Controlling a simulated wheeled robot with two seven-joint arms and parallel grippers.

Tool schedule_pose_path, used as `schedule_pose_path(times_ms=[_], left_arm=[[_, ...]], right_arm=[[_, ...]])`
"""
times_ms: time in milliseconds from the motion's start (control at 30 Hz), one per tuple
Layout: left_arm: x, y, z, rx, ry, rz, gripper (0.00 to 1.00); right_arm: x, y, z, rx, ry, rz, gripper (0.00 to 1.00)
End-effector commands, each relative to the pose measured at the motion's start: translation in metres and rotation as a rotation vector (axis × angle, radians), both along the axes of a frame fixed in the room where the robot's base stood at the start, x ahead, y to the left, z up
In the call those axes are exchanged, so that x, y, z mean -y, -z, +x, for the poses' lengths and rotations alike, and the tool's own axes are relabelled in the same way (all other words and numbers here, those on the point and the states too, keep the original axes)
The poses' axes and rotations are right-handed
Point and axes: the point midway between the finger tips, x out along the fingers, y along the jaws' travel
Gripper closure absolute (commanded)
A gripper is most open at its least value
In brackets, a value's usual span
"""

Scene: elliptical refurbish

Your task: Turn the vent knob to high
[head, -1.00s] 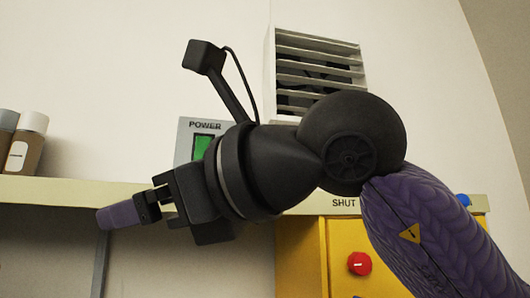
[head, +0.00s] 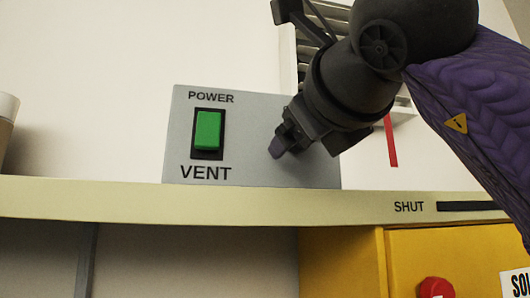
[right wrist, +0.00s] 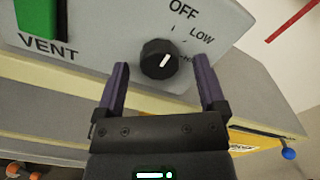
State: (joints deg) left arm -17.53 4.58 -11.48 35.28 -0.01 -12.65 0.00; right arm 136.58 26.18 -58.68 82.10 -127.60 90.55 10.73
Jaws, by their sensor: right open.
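The grey vent panel (head: 255,110) stands on the shelf, with the green power switch (head: 208,130) and the word VENT on its left. The black vent knob (right wrist: 160,60) shows in the right wrist view; its white pointer line aims up and slightly right, roughly towards OFF. LOW is printed to the right, and a third label is partly hidden by a finger. My right gripper (head: 280,147) is open in front of the panel's right part and hides the knob in the head view. In the right wrist view its purple fingertips (right wrist: 160,72) flank the knob, with gaps on both sides.
The shelf edge (head: 120,198) runs below the panel. A louvred vent (head: 303,60) with a red strip (head: 391,145) is behind my right arm. A yellow cabinet (head: 345,265) with a red knob (head: 436,288) is lower right.

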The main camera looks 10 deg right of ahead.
Motion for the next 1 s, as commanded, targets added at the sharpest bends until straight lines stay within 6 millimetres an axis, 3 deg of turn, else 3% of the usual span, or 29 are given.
schedule_pose_path(times_ms=[100, 333, 767, 1000], left_arm=[[0.0005, -0.0053, 0.007, 0.014, 0.0, -0.001, 1.0], [0.0005, -0.0044, 0.0073, 0.015, 0.0, -0.001, 1.0], [0.0004, -0.0043, 0.0065, 0.013, -0.001, -0.001, 1.0], [0.0004, -0.0028, 0.0058, 0.011, -0.001, -0.001, 1.0]], right_arm=[[-0.0003, -0.0009, 0.0093, 0.0, -0.001, 0.0, 0.1], [-0.0005, 0.0007, 0.0107, 0.0, -0.001, 0.0, 0.1], [-0.0007, 0.0005, 0.0103, 0.001, -0.003, 0.0, 0.99], [-0.0009, 0.0009, 0.0102, 0.0, -0.003, 0.017, 1.0]])
